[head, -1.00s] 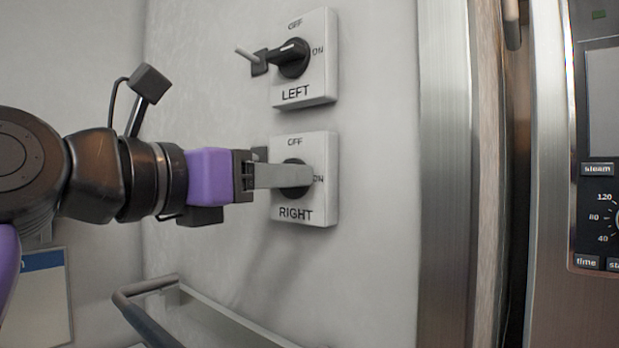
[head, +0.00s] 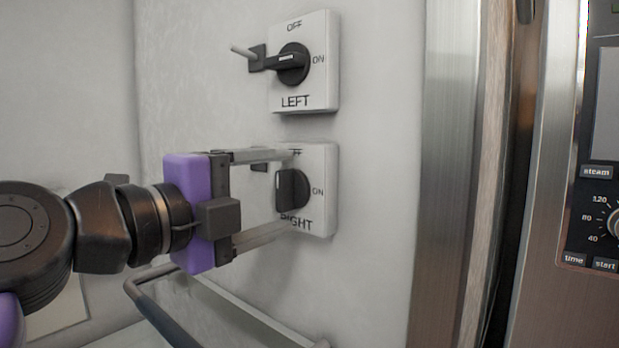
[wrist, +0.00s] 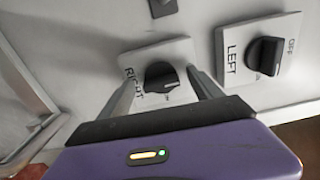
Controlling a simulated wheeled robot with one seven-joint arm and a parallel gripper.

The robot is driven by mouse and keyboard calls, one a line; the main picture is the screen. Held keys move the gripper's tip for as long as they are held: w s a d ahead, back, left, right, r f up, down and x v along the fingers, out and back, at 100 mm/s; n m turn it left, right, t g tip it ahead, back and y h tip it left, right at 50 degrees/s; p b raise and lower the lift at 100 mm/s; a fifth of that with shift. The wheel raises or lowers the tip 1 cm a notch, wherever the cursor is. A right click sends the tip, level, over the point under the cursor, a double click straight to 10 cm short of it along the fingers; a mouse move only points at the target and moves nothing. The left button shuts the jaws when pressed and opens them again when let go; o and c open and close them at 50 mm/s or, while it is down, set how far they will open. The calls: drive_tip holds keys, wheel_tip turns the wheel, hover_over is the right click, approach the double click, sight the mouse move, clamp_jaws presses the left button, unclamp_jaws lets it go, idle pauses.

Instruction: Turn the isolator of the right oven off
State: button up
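The right isolator (head: 322,215) is a white wall box marked OFF at its top, ON at its side and RIGHT below. Its black knob (head: 292,190) stands upright, its bar running toward the OFF mark; the pointer mark is not clear. My gripper (head: 292,190) is open, one finger above the knob and one below, with gaps to both. The fingers partly cover the OFF and RIGHT labels. In the wrist view the right knob (wrist: 160,77) lies between my two spread fingers (wrist: 160,85).
The left isolator (head: 325,90) is just above, its knob (head: 290,63) lying sideways toward ON. A glass panel with a dark rail (head: 150,300) is below.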

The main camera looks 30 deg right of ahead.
drive_tip(key=v, duration=0.7)
drive_tip(key=shift+b, duration=0.4)
drive_tip(key=shift+s, duration=0.15)
idle(0.3)
